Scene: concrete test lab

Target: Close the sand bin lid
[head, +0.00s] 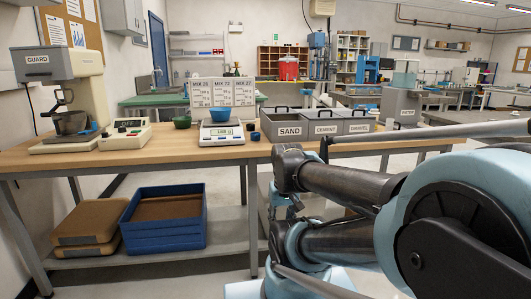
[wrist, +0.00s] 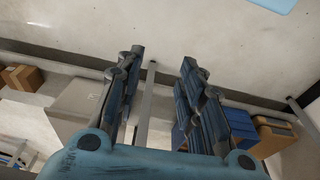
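The grey sand bin (head: 290,131), labelled SAND, stands on the wooden bench at the left end of a row of three bins. A dark handle (head: 282,108) shows at its top; I cannot tell how far its lid is open. My gripper (wrist: 162,58) shows in the wrist view with its two dark fingers spread apart and nothing between them. The wrist view looks toward the floor and low shelf, and the sand bin is not recognisable there. In the head view my arm is in front of the bench, below the bins, and the fingers are not clearly visible.
The cement bin (head: 326,129) and a third bin (head: 360,127) adjoin on the right. A blue crate (head: 163,230) sits on the lower shelf.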

